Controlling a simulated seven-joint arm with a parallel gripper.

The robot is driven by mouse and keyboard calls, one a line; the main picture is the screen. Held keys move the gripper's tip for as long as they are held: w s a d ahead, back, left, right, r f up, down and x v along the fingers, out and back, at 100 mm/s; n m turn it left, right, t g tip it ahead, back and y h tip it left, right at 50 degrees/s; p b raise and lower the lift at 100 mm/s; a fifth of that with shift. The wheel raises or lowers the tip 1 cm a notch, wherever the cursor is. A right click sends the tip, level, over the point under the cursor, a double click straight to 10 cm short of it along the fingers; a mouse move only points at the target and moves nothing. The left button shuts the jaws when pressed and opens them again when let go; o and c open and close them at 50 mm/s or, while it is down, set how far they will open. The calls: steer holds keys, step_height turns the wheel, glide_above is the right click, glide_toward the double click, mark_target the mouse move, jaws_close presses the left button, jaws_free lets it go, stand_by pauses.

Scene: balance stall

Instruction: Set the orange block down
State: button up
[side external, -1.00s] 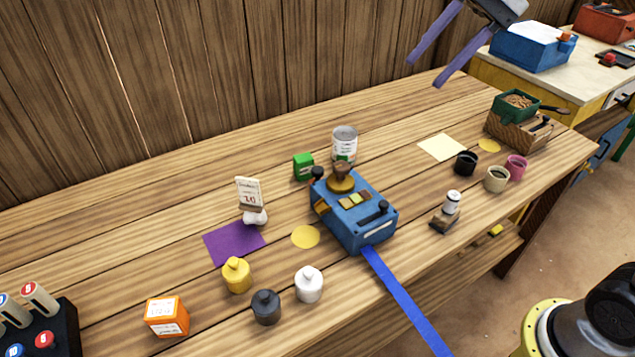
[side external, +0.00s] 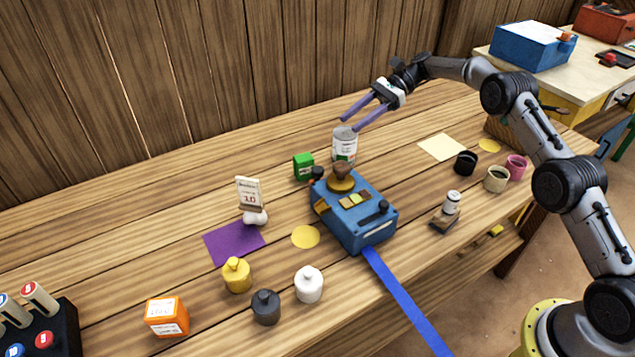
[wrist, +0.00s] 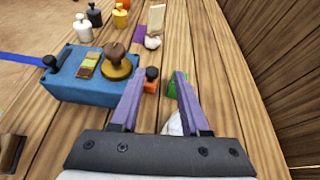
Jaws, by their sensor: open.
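The orange block (side external: 167,317), with white printed labels, rests on the table at the front left in the side external view. An orange patch (wrist: 125,4) at the top edge of the wrist view may be the same block, mostly cut off. My gripper (side external: 350,124) is open and empty, with long purple fingers.
A blue scale-like box (side external: 352,212) with a brown-topped knob stands mid-table, a green box (side external: 303,167) behind it. Yellow (side external: 237,276), dark (side external: 266,308) and white (side external: 309,286) bottles stand near the orange block. A calendar stand (side external: 249,194) is by the purple mat (side external: 225,247).

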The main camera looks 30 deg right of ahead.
glide_toward(319, 168)
steer(key=v, duration=0.3)
steer(key=m, duration=0.1)
steer(key=x, duration=1.3)
steer(key=shift+s+a+f, duration=0.1)
steer(key=shift+a, duration=0.2)
steer(key=shift+c, duration=0.2)
jaws_close()
